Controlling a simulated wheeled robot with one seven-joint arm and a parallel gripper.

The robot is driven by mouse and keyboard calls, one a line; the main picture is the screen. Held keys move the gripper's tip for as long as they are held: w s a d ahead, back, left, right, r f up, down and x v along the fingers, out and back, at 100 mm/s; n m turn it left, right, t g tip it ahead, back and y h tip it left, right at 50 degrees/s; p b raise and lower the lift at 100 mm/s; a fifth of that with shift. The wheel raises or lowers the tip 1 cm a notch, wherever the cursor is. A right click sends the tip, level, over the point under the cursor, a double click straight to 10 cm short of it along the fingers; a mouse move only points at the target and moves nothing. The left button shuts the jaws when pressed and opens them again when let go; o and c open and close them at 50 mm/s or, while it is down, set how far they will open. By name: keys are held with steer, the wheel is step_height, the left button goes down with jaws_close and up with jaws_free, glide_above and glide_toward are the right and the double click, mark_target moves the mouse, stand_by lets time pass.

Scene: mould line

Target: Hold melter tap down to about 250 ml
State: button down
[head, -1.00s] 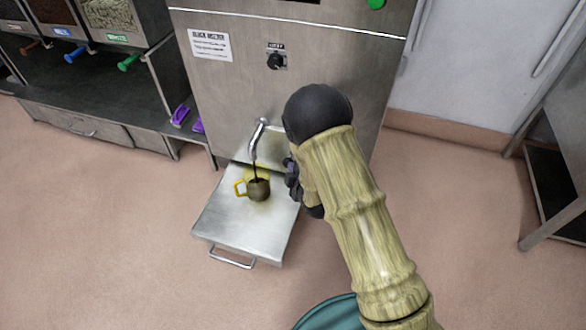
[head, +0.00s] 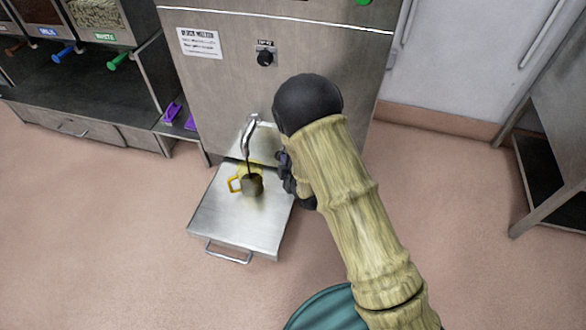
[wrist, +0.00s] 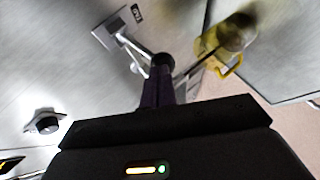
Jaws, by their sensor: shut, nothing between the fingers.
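The melter tap (head: 249,136) sticks out of the front of the steel melter (head: 215,95). A thin dark stream runs from its spout into a small jug (head: 251,186) with a yellow handle. The jug stands upright on the steel drip shelf (head: 225,222); it also shows in the wrist view (wrist: 232,38). The level inside cannot be read. My gripper (wrist: 158,88) is shut and empty, its purple fingers at a black knob that seems to belong to the tap lever (wrist: 137,55). Whether they touch cannot be told. In the head view my arm partly hides the gripper.
A black dial (head: 265,58) and a printed notice (head: 199,42) are on the melter front. Dispensers with coloured handles (head: 118,59) stand at the left, with purple items (head: 174,112) on the shelf end. A steel table (head: 545,160) stands at the right.

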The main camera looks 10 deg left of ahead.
steer(key=p+v, duration=1.3)
steer(key=v, duration=0.4)
steer(key=shift+p, duration=0.3)
steer(key=shift+r, duration=0.1)
